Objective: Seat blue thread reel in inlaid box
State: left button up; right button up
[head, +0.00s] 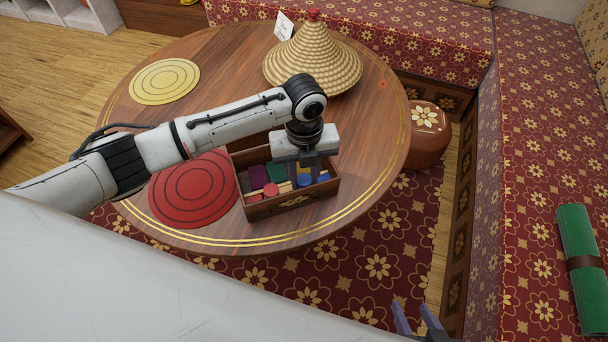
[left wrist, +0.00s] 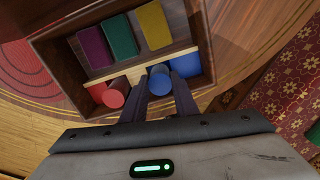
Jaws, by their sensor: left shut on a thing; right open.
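The inlaid box (head: 290,205) is an open wooden box with a divider on the round table. My left gripper (head: 307,164) reaches down over its right part and is shut on the blue thread reel (head: 304,181). In the left wrist view the reel (left wrist: 159,80) is upright between the two fingers (left wrist: 160,88), in or just above the near compartment; I cannot tell if it touches the floor. A second blue patch (left wrist: 187,66) lies right of it, partly behind a finger. A red reel (left wrist: 115,94) is to the left. My right gripper (head: 418,318) is open and empty at the bottom edge.
Purple (left wrist: 93,46), green (left wrist: 121,38) and yellow (left wrist: 154,25) blocks fill the far compartment. A red mat (head: 190,195), a yellow mat (head: 164,81) and a woven cone lid (head: 312,62) lie around the table. A stool (head: 428,140) stands right.

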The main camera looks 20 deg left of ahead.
aim_at(304, 179)
pick_arm(q)
jog(key=o, duration=1)
jog(key=shift+f, duration=0.1)
jog(key=shift+o, duration=0.2)
notch_tip(304, 179, up, 12)
jog(key=shift+r+p, duration=0.2)
jog(key=shift+p, duration=0.2)
